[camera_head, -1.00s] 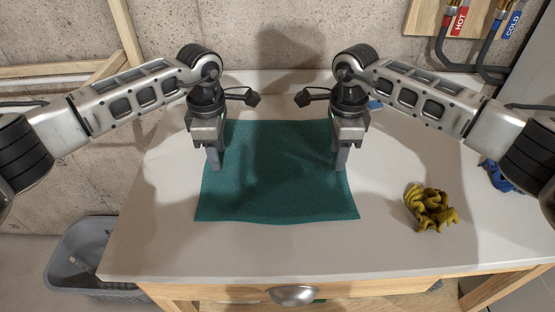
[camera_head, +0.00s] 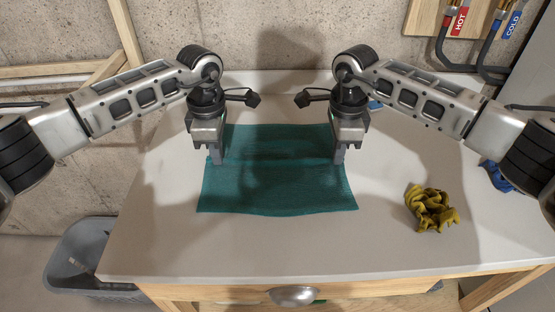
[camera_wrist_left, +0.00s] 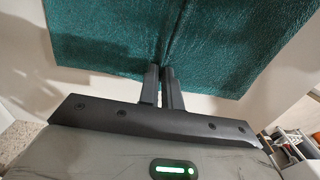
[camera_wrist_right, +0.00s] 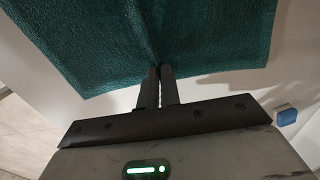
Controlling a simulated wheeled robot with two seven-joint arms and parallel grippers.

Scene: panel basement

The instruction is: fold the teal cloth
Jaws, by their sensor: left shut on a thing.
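The teal cloth (camera_head: 275,190) lies on the white tabletop, spread out, with a crosswise ridge between my grippers. My left gripper (camera_head: 217,160) is shut on its left side; the left wrist view shows the cloth (camera_wrist_left: 215,45) creased at the fingertips (camera_wrist_left: 160,70). My right gripper (camera_head: 339,158) is at its right side. In the right wrist view its fingers (camera_wrist_right: 160,72) are close together, with the cloth (camera_wrist_right: 205,40) gathered between the tips. The cloth's far corners are partly hidden behind my grippers.
A crumpled yellow cloth (camera_head: 431,208) lies on the right of the table (camera_head: 290,250). A blue crumpled thing (camera_head: 497,177) is at the right edge, and a small blue item (camera_head: 375,105) behind my right gripper. A grey basket (camera_head: 85,245) stands on the floor at left.

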